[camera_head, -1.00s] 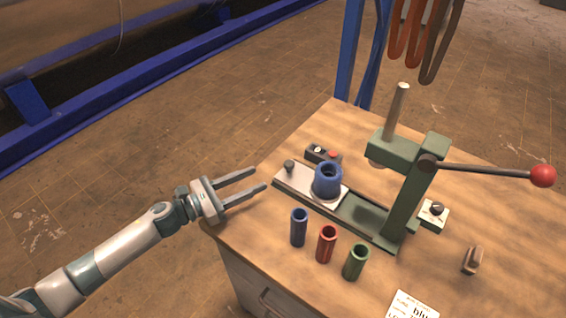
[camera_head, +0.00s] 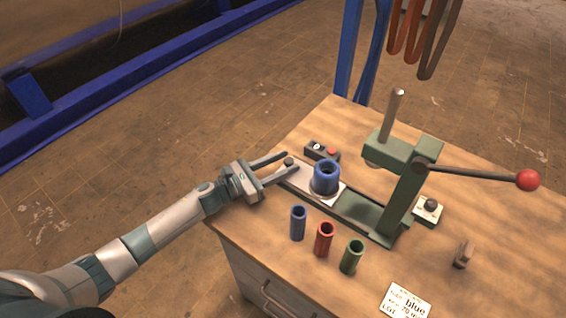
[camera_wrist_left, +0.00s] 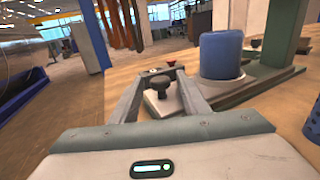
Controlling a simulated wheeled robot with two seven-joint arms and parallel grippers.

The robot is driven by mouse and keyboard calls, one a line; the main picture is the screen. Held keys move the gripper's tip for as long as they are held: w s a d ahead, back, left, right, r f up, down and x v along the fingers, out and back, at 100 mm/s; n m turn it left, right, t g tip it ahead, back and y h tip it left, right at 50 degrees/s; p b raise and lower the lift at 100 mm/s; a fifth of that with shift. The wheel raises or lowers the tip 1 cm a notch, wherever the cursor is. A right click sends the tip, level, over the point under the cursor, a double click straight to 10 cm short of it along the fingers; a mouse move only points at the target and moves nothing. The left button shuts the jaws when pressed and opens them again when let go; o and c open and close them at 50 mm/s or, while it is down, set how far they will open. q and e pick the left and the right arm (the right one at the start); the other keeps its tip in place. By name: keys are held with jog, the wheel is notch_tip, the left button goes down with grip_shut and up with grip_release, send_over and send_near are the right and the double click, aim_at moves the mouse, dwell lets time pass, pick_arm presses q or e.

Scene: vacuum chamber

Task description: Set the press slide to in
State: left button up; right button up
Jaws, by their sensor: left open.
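The press slide (camera_head: 327,194) is a pale plate on the green press base (camera_head: 360,212). It lies at the left end of the base, out from under the ram. A blue ring-shaped part (camera_head: 326,178) stands on it. A dark knob (camera_head: 289,162) sits at the slide's left end. My left gripper (camera_head: 287,165) is open, its two fingers reaching around the knob from the left. In the left wrist view the knob (camera_wrist_left: 160,82) shows between the fingertips. I cannot tell if the fingers touch it. My right gripper is not in view.
The green press (camera_head: 405,190) has a lever with a red ball (camera_head: 528,180) at right. Blue (camera_head: 298,222), red (camera_head: 324,239) and green (camera_head: 351,256) sleeves stand in front. A small button box (camera_head: 322,151) sits behind the slide. A label card (camera_head: 405,301) lies at the front.

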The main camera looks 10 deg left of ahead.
aim_at(304, 183)
pick_arm(q)
jog(key=shift+c, duration=0.7)
grip_shut()
jog(key=s+d, duration=0.1)
jog(key=d, duration=0.1)
jog(key=s+d, duration=0.1)
jog(key=d, duration=0.1)
jog(key=s+d, duration=0.1)
jog(key=d, duration=0.2)
jog(key=shift+o, duration=0.7)
grip_release()
